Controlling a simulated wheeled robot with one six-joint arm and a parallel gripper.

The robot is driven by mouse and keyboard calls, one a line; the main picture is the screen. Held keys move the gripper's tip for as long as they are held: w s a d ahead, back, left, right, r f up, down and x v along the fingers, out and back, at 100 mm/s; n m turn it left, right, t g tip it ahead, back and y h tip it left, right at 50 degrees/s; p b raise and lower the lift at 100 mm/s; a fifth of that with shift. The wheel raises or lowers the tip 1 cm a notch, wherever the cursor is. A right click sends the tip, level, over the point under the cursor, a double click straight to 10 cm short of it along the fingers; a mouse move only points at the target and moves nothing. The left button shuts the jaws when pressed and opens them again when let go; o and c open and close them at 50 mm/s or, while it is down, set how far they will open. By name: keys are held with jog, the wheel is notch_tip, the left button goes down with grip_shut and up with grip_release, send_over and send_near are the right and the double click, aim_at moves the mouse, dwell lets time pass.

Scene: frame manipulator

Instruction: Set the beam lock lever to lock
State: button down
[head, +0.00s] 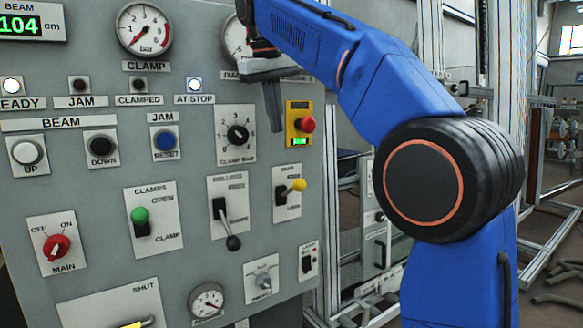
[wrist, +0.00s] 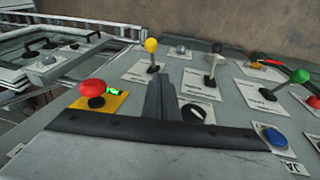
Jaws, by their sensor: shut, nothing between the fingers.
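The lever with a yellow ball (head: 299,185) sits on a white plate at the right side of the grey panel. Its plate's small lettering is blurred, with a lower word that looks like LOCK. The lever sticks out from the panel with its ball slightly up and to the right. It also shows in the wrist view (wrist: 151,46), beyond the fingertips. My gripper (head: 277,128) is shut and empty, in front of the panel above this lever, between the clamp ram dial and the red button. In the wrist view its closed fingers (wrist: 161,82) point toward the levers, apart from the yellow ball.
A red mushroom button (head: 307,124) on a yellow plate is close right of my fingers. The clamp ram dial (head: 238,134) is to the left. A black-ball lever (head: 232,242) and a green-knob clamp lever (head: 140,217) stick out lower left. The panel's right edge is near.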

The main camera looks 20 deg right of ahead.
send_near(294, 182)
jog(key=w+a+f, duration=0.2)
jog(key=shift+s+d+f, duration=0.15)
jog(key=shift+d+f, duration=0.55)
jog(key=shift+f, duration=0.1)
jog(key=shift+s+d+f, duration=0.15)
jog(key=shift+d+f, duration=0.55)
jog(key=shift+f, duration=0.15)
jog(key=shift+s, duration=0.1)
